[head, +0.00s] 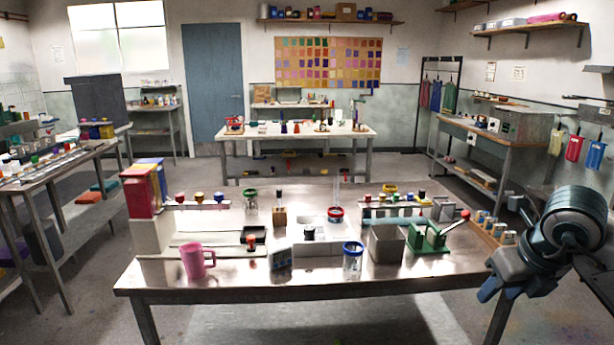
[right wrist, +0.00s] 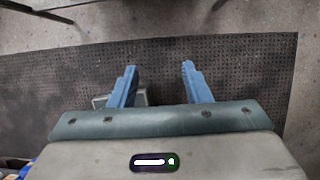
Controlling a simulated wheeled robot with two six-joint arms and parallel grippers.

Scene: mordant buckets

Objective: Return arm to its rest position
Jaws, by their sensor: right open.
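My right gripper (head: 497,286) hangs at the right of the head view, beside the front right corner of the metal table (head: 230,283) and apart from the things on it. In the right wrist view my right gripper (right wrist: 160,67) shows its two blue fingers spread apart with nothing between them. Below the fingers lies a dark perforated mat (right wrist: 225,65) on the grey floor. My left gripper is in neither view.
On the table stand a pink mug (head: 197,261), a blue-lidded jar (head: 352,261), a grey metal bin (head: 386,243) and a green press with a red-tipped lever (head: 428,238). A tray of small jars (head: 494,229) sits near my right arm. Open floor (head: 570,318) lies right of the table.

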